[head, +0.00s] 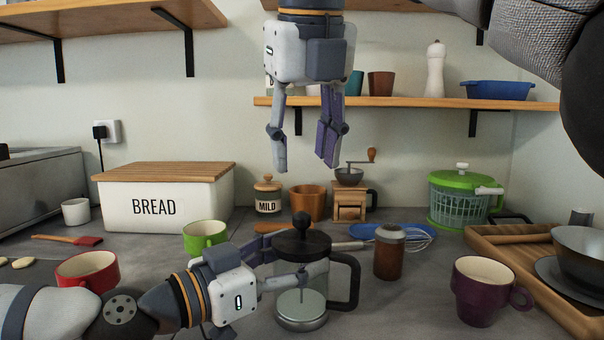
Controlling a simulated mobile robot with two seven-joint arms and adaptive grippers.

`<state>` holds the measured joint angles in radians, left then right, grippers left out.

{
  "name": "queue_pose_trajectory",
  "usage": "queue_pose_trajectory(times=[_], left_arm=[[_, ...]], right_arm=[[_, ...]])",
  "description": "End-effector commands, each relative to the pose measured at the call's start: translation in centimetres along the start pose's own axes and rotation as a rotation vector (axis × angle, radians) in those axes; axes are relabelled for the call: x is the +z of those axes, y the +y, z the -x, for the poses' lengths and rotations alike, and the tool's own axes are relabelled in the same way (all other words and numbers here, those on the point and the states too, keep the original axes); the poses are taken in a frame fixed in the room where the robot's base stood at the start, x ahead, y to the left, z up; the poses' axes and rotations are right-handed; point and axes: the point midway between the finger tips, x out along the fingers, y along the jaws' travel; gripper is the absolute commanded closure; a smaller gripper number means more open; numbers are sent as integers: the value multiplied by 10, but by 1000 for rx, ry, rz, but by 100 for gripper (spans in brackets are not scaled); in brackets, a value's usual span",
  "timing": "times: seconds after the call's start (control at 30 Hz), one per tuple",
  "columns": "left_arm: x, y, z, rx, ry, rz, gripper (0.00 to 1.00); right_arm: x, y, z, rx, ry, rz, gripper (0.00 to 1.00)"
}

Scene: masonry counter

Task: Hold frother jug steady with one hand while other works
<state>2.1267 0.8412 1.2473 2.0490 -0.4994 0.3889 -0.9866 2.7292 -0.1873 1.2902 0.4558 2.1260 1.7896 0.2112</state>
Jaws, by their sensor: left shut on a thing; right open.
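The frother jug (302,243) stands upright on the grey counter near the front middle. It has a black lid with a round knob, a clear body, a metal base and a black handle on its right side. My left gripper (312,277) comes in from the left and is shut on the jug's body, below the lid. The far finger is partly hidden. My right gripper (303,160) hangs above and behind the jug, pointing down, open and empty, with its fingers clear of the lid knob.
A brown shaker jar (389,256) stands close to the right of the handle, with a whisk (414,236) behind it. A purple mug (482,293) is farther right. A green mug (205,236) and red mug (88,270) stand left. A coffee grinder (350,203) is behind.

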Motion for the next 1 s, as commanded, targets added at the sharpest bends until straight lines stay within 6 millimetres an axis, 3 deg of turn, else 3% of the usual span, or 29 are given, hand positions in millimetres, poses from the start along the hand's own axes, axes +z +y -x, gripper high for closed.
queue_pose_trajectory(times=[0.4, 0.6, 0.8, 1.0], left_arm=[[1, 0, 0, 1, -2, 0, 81], [1, 0, 0, 1, -2, 0, 81], [1, 0, 0, 1, -2, 0, 81], [1, 0, 0, 1, -2, 0, 81]], right_arm=[[15, -5, -12, -91, 2, 1583, 58], [22, -7, -14, -144, 47, 2273, 58], [26, -8, -16, -171, 91, 2640, 58], [24, -8, -26, -175, 102, 2704, 58]])
